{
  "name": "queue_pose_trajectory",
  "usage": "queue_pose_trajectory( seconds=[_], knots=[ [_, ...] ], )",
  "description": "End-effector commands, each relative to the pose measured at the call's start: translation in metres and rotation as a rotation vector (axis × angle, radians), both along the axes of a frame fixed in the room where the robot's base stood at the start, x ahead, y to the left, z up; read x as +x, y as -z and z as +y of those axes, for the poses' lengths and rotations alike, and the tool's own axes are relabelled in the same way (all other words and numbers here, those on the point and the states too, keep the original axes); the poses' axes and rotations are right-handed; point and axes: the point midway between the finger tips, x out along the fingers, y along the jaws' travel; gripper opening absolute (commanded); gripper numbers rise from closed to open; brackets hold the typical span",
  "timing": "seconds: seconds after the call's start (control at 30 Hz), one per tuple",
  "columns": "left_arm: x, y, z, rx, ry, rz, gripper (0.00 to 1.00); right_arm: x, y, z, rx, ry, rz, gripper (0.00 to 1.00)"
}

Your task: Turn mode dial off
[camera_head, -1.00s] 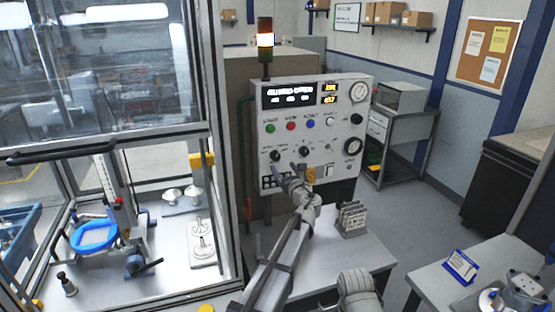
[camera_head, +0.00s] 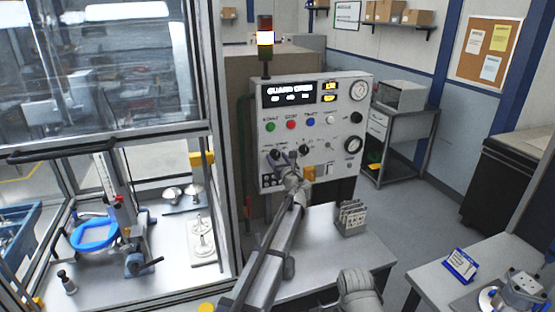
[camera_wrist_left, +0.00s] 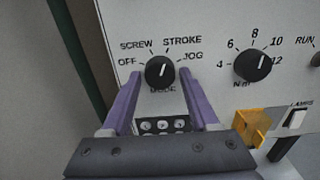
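The mode dial (camera_wrist_left: 160,71) is a round black knob with a white pointer line on the grey control panel (camera_head: 340,105). Its labels read OFF, SCREW, STROKE and JOG. The pointer leans up and slightly right, toward STROKE, not at OFF. My left gripper (camera_head: 282,158) is at the lower left of the panel. In the left wrist view its two purple fingers (camera_wrist_left: 160,78) are apart, one on each side of the dial, with gaps visible between them and the knob.
A second black dial (camera_wrist_left: 252,66) numbered 4 to 12 sits right of the mode dial. An orange part (camera_wrist_left: 252,127) and a lamps switch (camera_wrist_left: 297,118) are below it. A glass-sided machine (camera_head: 220,150) stands left of the panel. A metal table (camera_head: 345,250) is below.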

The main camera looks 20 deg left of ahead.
Motion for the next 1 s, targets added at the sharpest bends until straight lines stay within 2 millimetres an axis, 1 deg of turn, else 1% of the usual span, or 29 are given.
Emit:
queue_pose_trajectory(
  seconds=[0.03,0.07,0.5,0.77,1.0],
  knots=[
    [0.0000,0.0000,-0.0001,0.000,0.000,0.000,0.54,0.0000,0.0000,0.0000,0.000,0.000,0.000,0.50],
    [-0.0001,0.0000,-0.0002,0.000,0.000,0.000,0.51,0.0000,0.0000,0.0000,0.000,0.000,0.000,0.50],
    [-0.0001,0.0000,-0.0002,0.000,0.000,0.000,0.01,0.0000,0.0000,0.0000,0.000,0.000,0.000,0.50],
    [-0.0001,0.0000,-0.0002,-0.011,0.000,-0.007,0.00,0.0000,0.0000,0.0000,0.000,0.000,0.000,0.50],
    [0.0001,0.0000,-0.0004,-0.097,0.000,-0.065,0.00,0.0000,-0.0001,0.0000,0.000,0.000,0.000,0.50]
  ],
)
